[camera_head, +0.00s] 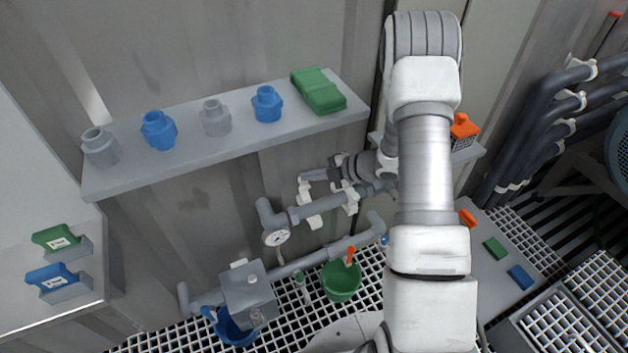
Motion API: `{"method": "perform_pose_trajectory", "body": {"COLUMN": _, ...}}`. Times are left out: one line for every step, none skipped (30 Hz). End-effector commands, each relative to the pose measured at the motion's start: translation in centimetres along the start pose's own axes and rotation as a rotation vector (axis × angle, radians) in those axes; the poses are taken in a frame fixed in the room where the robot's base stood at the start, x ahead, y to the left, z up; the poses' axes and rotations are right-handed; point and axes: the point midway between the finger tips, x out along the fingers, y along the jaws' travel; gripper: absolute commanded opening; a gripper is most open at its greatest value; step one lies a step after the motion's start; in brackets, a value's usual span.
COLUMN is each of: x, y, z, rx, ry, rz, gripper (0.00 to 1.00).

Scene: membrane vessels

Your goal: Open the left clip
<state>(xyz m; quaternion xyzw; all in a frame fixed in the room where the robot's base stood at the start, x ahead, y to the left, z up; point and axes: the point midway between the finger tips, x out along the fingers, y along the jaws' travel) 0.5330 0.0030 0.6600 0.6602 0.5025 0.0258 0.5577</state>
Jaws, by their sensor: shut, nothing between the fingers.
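A grey pipe (325,207) with a round gauge (276,238) near its left end runs along the wall below the shelf. The left clip (304,189) is white and shows at the pipe, with another white piece (315,222) just below the pipe. I cannot tell whether the clip is open or shut. A second white clip (352,201) sits further right on the pipe. My gripper (308,175) reaches in from the right, its fingers shut and empty, close to the top of the left clip. I cannot tell whether they touch.
A shelf (225,142) above holds grey and blue fittings and a green block (318,91). Below are a lower pipe (330,253), a grey box (248,291), a blue bucket (233,331) and a green bucket (341,281) on a grid floor.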

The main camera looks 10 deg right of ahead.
Motion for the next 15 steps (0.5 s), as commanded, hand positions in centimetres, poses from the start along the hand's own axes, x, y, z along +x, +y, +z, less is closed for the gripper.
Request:
{"method": "perform_pose_trajectory", "body": {"x": 0.32, "y": 0.31, "z": 0.23, "rx": 0.0, "ry": 0.001, "rz": 0.001, "gripper": 0.0}}
{"method": "perform_pose_trajectory", "body": {"x": 0.46, "y": 0.4, "z": 0.32, "rx": 0.0, "ry": 0.001, "rz": 0.001, "gripper": 0.0}}
{"method": "perform_pose_trajectory", "body": {"x": 0.58, "y": 0.48, "z": 0.42, "rx": 0.0, "ry": 0.0, "rz": 0.0, "gripper": 0.0}}
{"method": "perform_pose_trajectory", "body": {"x": 0.62, "y": 0.52, "z": 0.47, "rx": 0.0, "ry": -0.001, "rz": 0.0, "gripper": 0.0}}
{"method": "perform_pose_trajectory", "body": {"x": 0.64, "y": 0.52, "z": 0.49, "rx": 0.0, "ry": -0.001, "rz": 0.0, "gripper": 0.0}}
{"method": "perform_pose_trajectory", "body": {"x": 0.65, "y": 0.52, "z": 0.5, "rx": 0.001, "ry": -0.001, "rz": 0.0, "gripper": 0.0}}
{"method": "perform_pose_trajectory", "body": {"x": 0.64, "y": 0.51, "z": 0.49, "rx": 0.001, "ry": -0.001, "rz": 0.0, "gripper": 0.0}}
{"method": "perform_pose_trajectory", "body": {"x": 0.64, "y": 0.5, "z": 0.49, "rx": 0.001, "ry": -0.001, "rz": 0.0, "gripper": 0.0}}
{"method": "perform_pose_trajectory", "body": {"x": 0.64, "y": 0.5, "z": 0.48, "rx": 0.001, "ry": -0.001, "rz": 0.0, "gripper": 0.0}}
{"method": "perform_pose_trajectory", "body": {"x": 0.63, "y": 0.5, "z": 0.48, "rx": 0.001, "ry": -0.001, "rz": 0.0, "gripper": 0.0}}
{"method": "perform_pose_trajectory", "body": {"x": 0.63, "y": 0.49, "z": 0.48, "rx": 0.001, "ry": -0.001, "rz": 0.0, "gripper": 0.0}}
{"method": "perform_pose_trajectory", "body": {"x": 0.63, "y": 0.49, "z": 0.48, "rx": 0.001, "ry": -0.001, "rz": 0.0, "gripper": 0.0}}
{"method": "perform_pose_trajectory", "body": {"x": 0.63, "y": 0.49, "z": 0.47, "rx": 0.001, "ry": -0.001, "rz": 0.0, "gripper": 0.0}}
{"method": "perform_pose_trajectory", "body": {"x": 0.62, "y": 0.47, "z": 0.47, "rx": 0.001, "ry": -0.001, "rz": 0.0, "gripper": 0.0}}
{"method": "perform_pose_trajectory", "body": {"x": 0.59, "y": 0.43, "z": 0.46, "rx": 0.001, "ry": -0.001, "rz": 0.0, "gripper": 0.0}}
